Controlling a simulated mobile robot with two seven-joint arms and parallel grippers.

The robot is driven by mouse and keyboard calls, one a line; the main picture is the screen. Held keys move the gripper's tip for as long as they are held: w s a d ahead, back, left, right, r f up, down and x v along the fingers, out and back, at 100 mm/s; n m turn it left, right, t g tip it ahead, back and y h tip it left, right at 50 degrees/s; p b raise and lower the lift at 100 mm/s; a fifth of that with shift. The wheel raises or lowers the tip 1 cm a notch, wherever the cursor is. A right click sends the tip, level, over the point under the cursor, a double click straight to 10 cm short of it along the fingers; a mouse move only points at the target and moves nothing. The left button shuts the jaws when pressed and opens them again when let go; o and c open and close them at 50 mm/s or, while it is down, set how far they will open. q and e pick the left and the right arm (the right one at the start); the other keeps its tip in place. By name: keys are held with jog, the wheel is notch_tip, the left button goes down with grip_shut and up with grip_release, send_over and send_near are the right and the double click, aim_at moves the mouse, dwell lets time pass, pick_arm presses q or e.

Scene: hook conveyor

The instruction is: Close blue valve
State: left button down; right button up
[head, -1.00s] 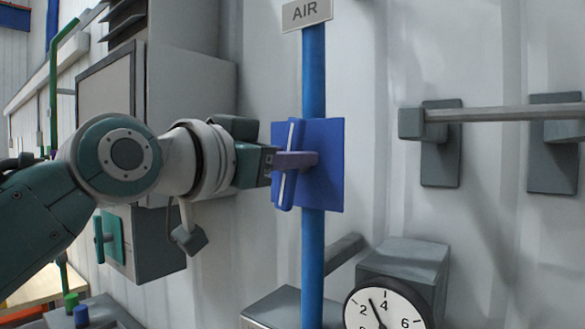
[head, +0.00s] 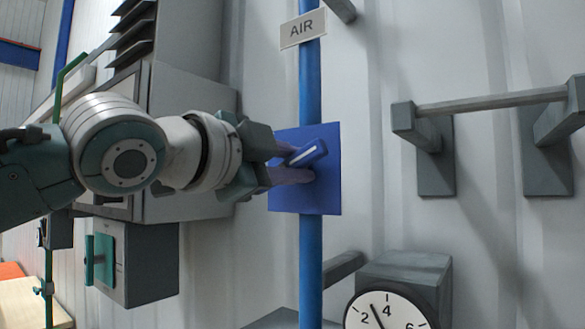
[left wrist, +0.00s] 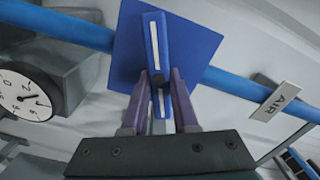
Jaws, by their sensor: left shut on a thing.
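The blue valve handle (head: 309,152), with a white stripe, stands in front of a square blue plate (head: 322,196) on the vertical blue pipe (head: 311,92). In the head view the handle lies crosswise to the pipe, its right end a little higher. My left gripper (head: 297,163) comes in from the left and is shut on the handle, one purple finger on each side. In the left wrist view the handle (left wrist: 154,48) runs between the fingers (left wrist: 160,88) in front of the plate (left wrist: 190,50). The fingers hide part of the handle. My right gripper is not in view.
An AIR sign (head: 302,29) hangs on the pipe above the valve. A round gauge (head: 388,308) is below right. A grey wall rail (head: 490,102) is at the right. A grey cabinet (head: 190,120) stands behind my left arm.

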pick_arm(q)
jog(key=m, duration=0.4)
jog(key=shift+s+f+m, duration=0.1)
jog(key=shift+f+m, duration=0.1)
jog(key=shift+m, duration=0.2)
jog(key=shift+d, duration=0.1)
dwell(0.3)
jog(key=c, duration=0.7)
grip_release()
jog(key=shift+f, duration=0.1)
jog(key=b+v, duration=0.6)
jog(key=v, duration=0.4)
